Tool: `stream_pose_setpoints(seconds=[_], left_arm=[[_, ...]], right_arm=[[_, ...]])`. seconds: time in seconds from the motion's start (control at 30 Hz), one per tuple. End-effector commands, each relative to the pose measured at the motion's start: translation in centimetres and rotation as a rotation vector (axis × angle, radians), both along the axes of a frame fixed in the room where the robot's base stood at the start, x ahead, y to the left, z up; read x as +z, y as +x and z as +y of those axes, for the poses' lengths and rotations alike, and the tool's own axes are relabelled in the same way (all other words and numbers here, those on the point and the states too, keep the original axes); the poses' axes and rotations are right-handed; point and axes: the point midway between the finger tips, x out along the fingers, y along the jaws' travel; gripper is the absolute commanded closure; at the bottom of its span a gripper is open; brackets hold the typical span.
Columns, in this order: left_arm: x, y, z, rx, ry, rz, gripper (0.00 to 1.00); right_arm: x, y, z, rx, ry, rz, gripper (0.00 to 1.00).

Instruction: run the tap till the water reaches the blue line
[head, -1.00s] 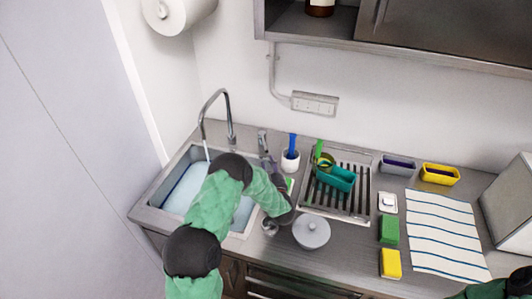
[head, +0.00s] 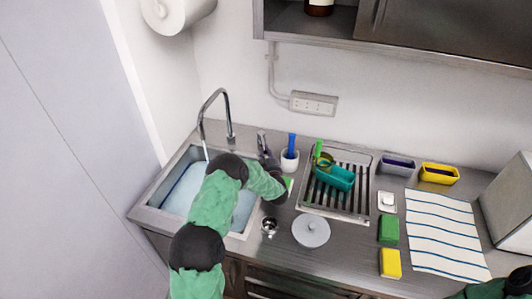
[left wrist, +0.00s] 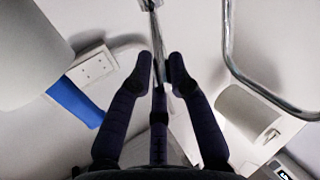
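The sink (head: 152,218) at the left holds pale blue water (head: 184,190). A thin stream falls into it from the tap's tall curved spout (head: 226,105), which also shows in the left wrist view (left wrist: 232,55). My left gripper (head: 266,157) is at the tap's lever (head: 261,139), right of the spout. In the left wrist view its two fingers (left wrist: 161,72) stand apart, one on each side of the metal lever (left wrist: 154,25). My right gripper is out of view.
Sponges (head: 389,229) and a striped cloth (head: 440,232) are further right.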

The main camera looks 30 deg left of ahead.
Motion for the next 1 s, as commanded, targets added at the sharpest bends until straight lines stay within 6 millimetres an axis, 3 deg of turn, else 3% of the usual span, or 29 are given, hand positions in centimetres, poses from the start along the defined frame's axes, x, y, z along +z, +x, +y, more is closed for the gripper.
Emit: stream_pose_setpoints(seconds=[0.37,1.0], left_arm=[[-0.2,-0.3,0.6,-0.028,-0.002,0.002,1.00],[-0.5,-2.7,5.3,-0.369,0.000,-0.002,1.00]], right_arm=[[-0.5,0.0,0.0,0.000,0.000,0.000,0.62],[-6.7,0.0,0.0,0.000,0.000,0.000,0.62]])
